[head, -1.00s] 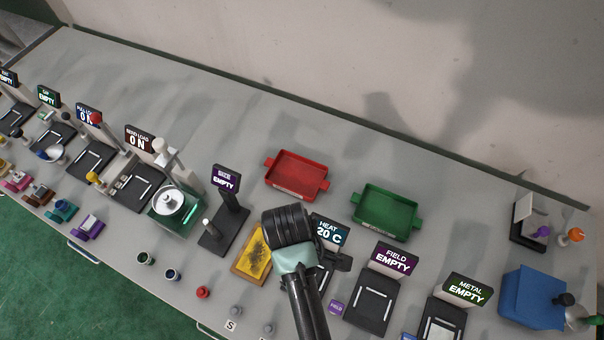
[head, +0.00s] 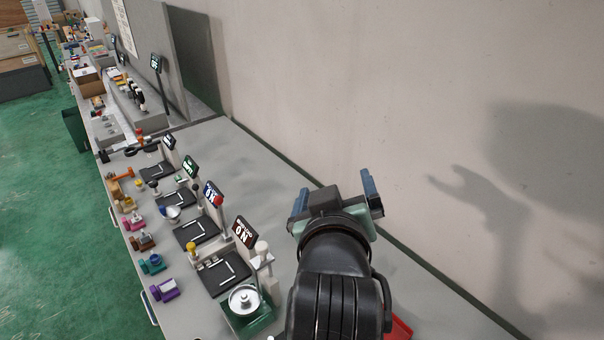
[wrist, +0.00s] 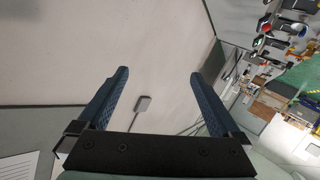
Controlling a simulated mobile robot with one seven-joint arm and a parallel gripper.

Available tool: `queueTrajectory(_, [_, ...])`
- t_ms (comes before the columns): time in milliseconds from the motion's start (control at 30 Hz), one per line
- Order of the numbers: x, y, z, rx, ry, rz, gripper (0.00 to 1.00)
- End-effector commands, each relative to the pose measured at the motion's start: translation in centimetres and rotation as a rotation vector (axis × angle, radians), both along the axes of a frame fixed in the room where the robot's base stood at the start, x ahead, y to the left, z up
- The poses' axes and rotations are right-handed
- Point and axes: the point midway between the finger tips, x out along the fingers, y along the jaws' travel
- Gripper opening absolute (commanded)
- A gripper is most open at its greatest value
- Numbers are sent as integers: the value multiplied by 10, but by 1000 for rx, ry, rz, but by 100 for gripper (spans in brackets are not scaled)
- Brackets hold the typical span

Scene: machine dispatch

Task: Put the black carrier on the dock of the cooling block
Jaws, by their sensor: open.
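My gripper (head: 336,192) is raised over the grey bench in the head view, its two blue fingers apart and nothing between them. It also shows open and empty in the wrist view (wrist: 158,78), facing the pale wall. I cannot pick out a black carrier in either view. I cannot tell which station, if any, is the cooling block; most sign texts are too small to read.
Purple (head: 164,290), teal (head: 152,264), brown (head: 143,242) and pink (head: 131,222) carriers line the bench's front edge. A green-based device with a silver pan (head: 245,300) stands near my arm. A red tray (head: 400,330) is partly hidden. Farther benches hold boxes and tools.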

Motion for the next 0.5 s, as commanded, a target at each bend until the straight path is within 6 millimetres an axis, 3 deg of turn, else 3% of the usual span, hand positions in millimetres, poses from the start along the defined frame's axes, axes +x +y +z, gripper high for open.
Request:
queueTrajectory(33, [0,5,54,35,-165,0,100])
queueTrajectory(100, [-9,15,124,95,-384,14,100])
queueTrajectory(200, [-40,27,210,175,-667,58,100])
queueTrajectory(333, [-88,41,285,262,-940,131,100])
queueTrajectory(400, [-109,45,309,291,-1034,165,100])
queueTrajectory(500, [-126,49,326,316,-1108,194,100])
